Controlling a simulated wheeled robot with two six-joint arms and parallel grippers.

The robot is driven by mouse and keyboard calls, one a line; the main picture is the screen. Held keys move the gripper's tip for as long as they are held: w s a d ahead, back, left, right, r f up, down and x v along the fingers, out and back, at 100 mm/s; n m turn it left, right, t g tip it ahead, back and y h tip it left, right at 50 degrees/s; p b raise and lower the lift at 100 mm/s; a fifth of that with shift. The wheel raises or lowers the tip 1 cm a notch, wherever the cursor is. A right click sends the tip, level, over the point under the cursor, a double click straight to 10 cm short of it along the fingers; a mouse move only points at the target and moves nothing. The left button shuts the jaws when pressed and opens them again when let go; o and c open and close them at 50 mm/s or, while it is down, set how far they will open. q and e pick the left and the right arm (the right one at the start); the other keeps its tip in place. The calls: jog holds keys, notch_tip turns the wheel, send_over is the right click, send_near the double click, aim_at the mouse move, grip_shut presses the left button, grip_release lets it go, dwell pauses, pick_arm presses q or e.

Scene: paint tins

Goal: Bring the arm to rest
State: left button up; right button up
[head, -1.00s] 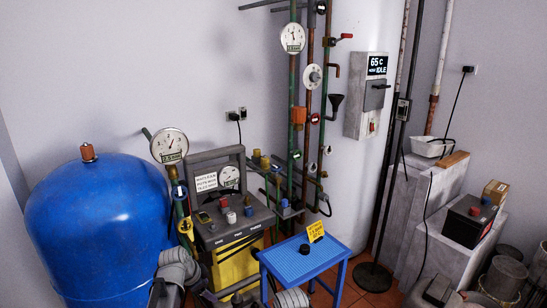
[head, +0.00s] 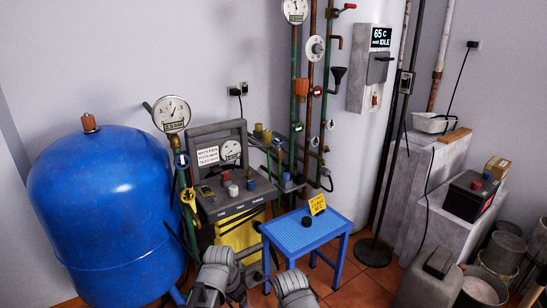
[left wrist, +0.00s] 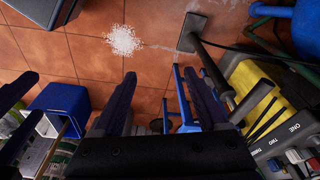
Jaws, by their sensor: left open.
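My left gripper (left wrist: 160,82) shows in the left wrist view as two dark fingers spread apart, with nothing held between them. Tiled floor and part of a blue frame lie beyond the fingers. In the head view, two grey arm links of mine rise from the bottom edge, in front of the blue table (head: 292,236); the gripper jaws are not visible there.
A blue tank (head: 100,215) stands at the left. A yellow-and-grey unit (head: 236,237) stands beside the table, under pipes and gauges. Buckets (head: 484,285) crowd the right.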

pick_arm(q)
jog(key=s+d+f+n+g+y+b, duration=0.1)
jog(key=s+d+f+n+b, duration=0.15)
jog(key=s, duration=0.35)
jog(key=s+d+f+n+g+y+b, duration=0.1)
jog(key=s+d+f+n+y+b, duration=0.15)
jog(key=s, duration=0.25)
notch_tip(320, 180, up, 28)
jog(key=h+p, duration=0.1)
jog(key=p, duration=2.7)
jog(key=shift+a+f+m, duration=0.25)
jog(key=shift+m, duration=0.15)
